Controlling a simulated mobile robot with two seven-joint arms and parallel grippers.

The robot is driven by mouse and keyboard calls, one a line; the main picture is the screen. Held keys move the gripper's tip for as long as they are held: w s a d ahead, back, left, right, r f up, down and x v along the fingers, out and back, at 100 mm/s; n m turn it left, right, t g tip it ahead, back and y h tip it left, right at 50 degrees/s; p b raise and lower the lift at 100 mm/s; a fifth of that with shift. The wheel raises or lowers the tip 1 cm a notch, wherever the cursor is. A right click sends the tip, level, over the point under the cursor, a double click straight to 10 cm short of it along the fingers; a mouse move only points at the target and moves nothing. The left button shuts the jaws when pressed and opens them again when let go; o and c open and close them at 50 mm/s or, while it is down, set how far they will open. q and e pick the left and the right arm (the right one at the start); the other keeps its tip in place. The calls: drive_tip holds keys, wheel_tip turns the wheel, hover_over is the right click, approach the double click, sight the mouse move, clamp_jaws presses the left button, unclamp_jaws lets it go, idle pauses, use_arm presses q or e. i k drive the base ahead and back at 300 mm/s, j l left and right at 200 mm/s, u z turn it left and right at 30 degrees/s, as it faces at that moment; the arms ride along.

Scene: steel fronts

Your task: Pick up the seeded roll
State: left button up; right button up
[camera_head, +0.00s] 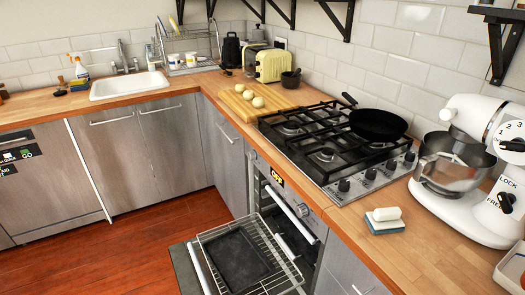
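Three small pale round rolls lie in a row on a wooden cutting board (232,106), left of the stove. They are the far roll (240,88), the middle roll (248,95) and the near roll (258,102). They are too small in the view to tell which one is seeded. Neither of my grippers is in view.
The gas stove (322,155) carries a black pan (378,123). A yellow toaster (272,65) stands behind the board. Below, the oven door is open with a wire rack (283,268) and dark tray (236,258) pulled out. A white stand mixer (485,130) stands at right.

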sight(248, 95)
drive_tip(key=u, duration=1.1)
drive_tip(key=j+u, duration=0.2)
drive_tip(key=j, duration=0.15)
drive_tip(key=i+j+u, duration=0.2)
drive_tip(key=j, duration=0.15)
drive_tip(key=i+j, duration=0.15)
drive_tip(key=j, duration=0.15)
drive_tip(key=i+j, duration=0.15)
drive_tip(key=j, duration=0.15)
drive_tip(key=i+j, duration=0.15)
drive_tip(key=j, duration=0.15)
drive_tip(key=i+j+z, duration=0.1)
drive_tip(key=i, duration=0.3)
drive_tip(key=i+j, duration=0.2)
drive_tip(key=i, duration=0.2)
drive_tip(key=i+j+z, duration=0.15)
drive_tip(key=i, duration=0.25)
drive_tip(key=i+z, duration=0.25)
drive_tip(key=i, duration=0.4)
drive_tip(key=i+j+z, duration=0.1)
drive_tip(key=i+z, duration=0.15)
drive_tip(key=i, duration=0.45)
drive_tip(key=i+l+z, duration=0.1)
drive_tip(key=i+z, duration=0.6)
drive_tip(key=i+j+z, duration=0.15)
drive_tip(key=i+z, duration=0.75)
drive_tip(key=z, duration=0.2)
drive_tip(key=i+j+z, duration=0.1)
drive_tip(key=i+z, duration=0.2)
drive_tip(key=z, duration=0.15)
